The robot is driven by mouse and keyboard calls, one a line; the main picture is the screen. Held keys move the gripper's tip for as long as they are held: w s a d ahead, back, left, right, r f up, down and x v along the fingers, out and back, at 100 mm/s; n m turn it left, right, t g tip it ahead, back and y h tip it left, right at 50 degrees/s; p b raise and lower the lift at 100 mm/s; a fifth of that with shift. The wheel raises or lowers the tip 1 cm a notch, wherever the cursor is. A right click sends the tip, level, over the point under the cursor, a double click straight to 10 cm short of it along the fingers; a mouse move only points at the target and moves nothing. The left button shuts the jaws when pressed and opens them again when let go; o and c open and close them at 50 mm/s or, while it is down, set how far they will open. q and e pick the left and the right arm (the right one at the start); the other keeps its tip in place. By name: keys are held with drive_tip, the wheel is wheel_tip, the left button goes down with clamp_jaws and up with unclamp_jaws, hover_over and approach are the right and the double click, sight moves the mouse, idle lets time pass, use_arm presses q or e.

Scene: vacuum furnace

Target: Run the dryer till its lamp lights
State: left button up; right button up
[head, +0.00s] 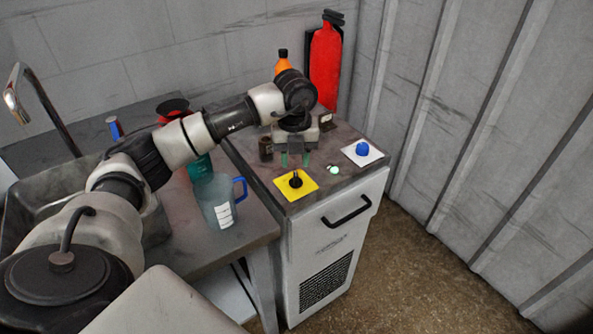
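The dryer appears to be the white cabinet (325,243) with a black handle and a vent grille on its front. On its dark top are a yellow plate with a black knob (296,181), a white plate with a blue button (362,149), and a small round lamp (333,169) that glows pale green. My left gripper (295,160) points down over the top, behind the black knob. Its two green-tipped fingers are apart with nothing seen between them. I cannot tell its exact height above the top. My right gripper is out of view.
A blue-handled measuring jug (219,202) stands on the counter left of the cabinet. A dark brown jar (265,149) stands left of my gripper. An orange bottle (283,62) and a red extinguisher (325,64) are behind. A sink and tap are at left. Floor at right is clear.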

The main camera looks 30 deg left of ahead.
sight(296, 176)
use_arm(q)
wheel_tip(296, 176, down, 5)
drive_tip(key=shift+w+f, duration=0.15)
drive_tip(key=shift+f, duration=0.1)
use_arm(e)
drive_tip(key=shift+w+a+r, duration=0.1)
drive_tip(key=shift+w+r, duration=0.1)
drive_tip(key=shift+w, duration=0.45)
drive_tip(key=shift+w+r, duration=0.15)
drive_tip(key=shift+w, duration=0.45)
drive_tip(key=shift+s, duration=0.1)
use_arm(q)
drive_tip(key=shift+c, duration=0.9)
clamp_jaws()
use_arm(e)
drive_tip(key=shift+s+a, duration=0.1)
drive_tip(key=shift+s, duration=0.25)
